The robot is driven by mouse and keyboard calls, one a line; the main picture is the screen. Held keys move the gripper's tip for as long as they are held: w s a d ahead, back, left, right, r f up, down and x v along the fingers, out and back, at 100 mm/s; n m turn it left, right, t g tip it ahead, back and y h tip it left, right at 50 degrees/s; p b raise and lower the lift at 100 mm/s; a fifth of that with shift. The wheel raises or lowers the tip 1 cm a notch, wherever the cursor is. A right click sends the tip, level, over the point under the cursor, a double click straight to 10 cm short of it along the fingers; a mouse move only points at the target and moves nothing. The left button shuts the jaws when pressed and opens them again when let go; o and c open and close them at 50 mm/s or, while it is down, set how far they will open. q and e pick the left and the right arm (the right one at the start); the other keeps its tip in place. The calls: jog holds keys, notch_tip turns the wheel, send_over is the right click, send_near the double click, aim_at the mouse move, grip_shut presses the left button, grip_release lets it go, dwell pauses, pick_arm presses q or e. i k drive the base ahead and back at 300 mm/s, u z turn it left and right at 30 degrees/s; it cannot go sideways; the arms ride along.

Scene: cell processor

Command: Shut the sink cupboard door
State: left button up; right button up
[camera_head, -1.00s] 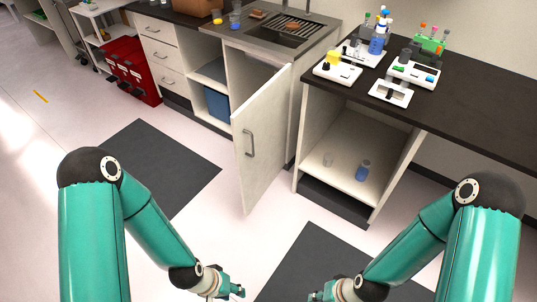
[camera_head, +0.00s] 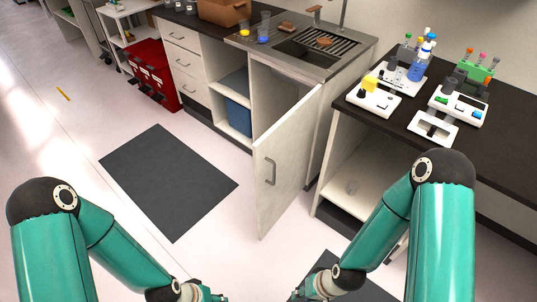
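The white sink cupboard door (camera_head: 290,158) stands wide open in the middle of the head view, swung out toward me. The sink (camera_head: 307,46) is set in the counter above the open cupboard. My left gripper (camera_head: 207,294) is at the bottom edge, in front of the door and apart from it. My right gripper (camera_head: 302,293) is also at the bottom edge, apart from the door. Both are small and partly cut off, so their fingers are unclear.
A dark mat (camera_head: 168,182) lies on open floor left of the door. To the right is a black bench (camera_head: 390,116) with lab devices on top and an open shelf below.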

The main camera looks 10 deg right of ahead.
aim_at(281, 156)
jog(key=u, duration=0.05)
jog(key=i, duration=1.1)
jog(key=z, duration=1.2)
jog(key=k, duration=1.25)
jog(key=u, duration=0.75)
jog(key=i, duration=0.95)
jog(key=u, duration=0.1)
